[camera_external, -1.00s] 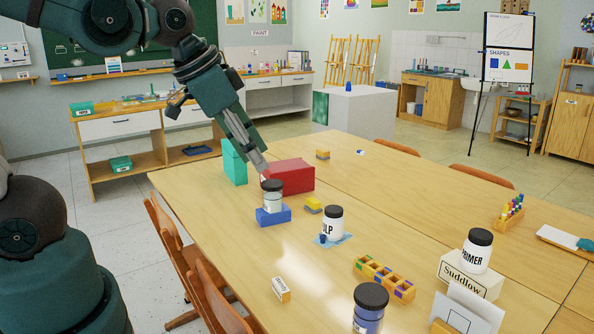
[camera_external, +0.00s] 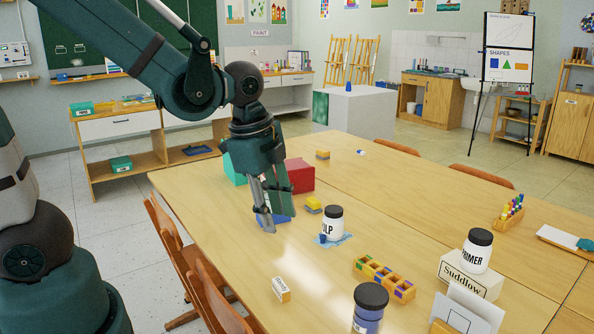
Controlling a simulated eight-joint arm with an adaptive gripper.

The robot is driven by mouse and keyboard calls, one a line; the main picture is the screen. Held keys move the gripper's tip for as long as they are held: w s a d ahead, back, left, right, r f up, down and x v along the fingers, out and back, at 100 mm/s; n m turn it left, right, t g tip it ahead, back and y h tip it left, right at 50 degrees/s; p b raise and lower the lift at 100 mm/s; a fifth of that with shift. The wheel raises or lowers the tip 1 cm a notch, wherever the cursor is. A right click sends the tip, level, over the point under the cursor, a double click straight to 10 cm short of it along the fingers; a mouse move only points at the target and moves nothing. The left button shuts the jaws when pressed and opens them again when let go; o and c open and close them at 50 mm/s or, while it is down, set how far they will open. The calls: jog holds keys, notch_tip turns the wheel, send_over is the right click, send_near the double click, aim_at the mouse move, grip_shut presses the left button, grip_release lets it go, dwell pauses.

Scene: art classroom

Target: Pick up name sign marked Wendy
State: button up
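A small upright name sign (camera_external: 281,289) with a white face and a wooden edge stands near the table's front left edge. Its lettering is too small to read surely. My gripper (camera_external: 267,222) hangs fingers down above the table, further back and slightly left of the sign, in front of a blue block (camera_external: 284,220). It is well apart from the sign. I see nothing held, but the angle does not show whether the fingers are apart. A larger white sign (camera_external: 468,278) marked "Suddlow" stands at the right with a primer jar on it.
Near my gripper are a red box (camera_external: 300,175), a teal block (camera_external: 233,170), a yellow-and-blue block (camera_external: 313,205) and a white jar (camera_external: 332,222). A divided wooden tray (camera_external: 384,277) and a dark-lidded jar (camera_external: 370,306) stand right of the small sign. Chairs line the left edge.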

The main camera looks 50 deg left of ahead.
aim_at(281, 284)
jog(key=f+m+b, duration=0.1)
jog(key=f+m, duration=0.1)
jog(key=f, duration=0.1)
jog(key=d+f+m+g, duration=0.1)
jog(key=f+m, duration=0.1)
jog(key=f, duration=0.2)
jog(key=f+m+g+b, duration=0.1)
jog(key=f+m, duration=0.1)
jog(key=f, duration=0.1)
jog(key=shift+w+d+f+b, duration=0.2)
jog(key=shift+d+f+b, duration=0.1)
jog(key=shift+f, duration=0.1)
jog(key=shift+f+m, duration=0.4)
jog(key=shift+f, duration=0.25)
jog(key=shift+f, duration=0.1)
jog(key=shift+f+b, duration=0.55)
jog(key=shift+f, duration=0.65)
jog(key=shift+f, duration=0.1)
jog(key=shift+s+f+b, duration=0.15)
jog(key=shift+f+b, duration=0.95)
jog(key=shift+f, duration=1.4)
jog(key=c, duration=0.8)
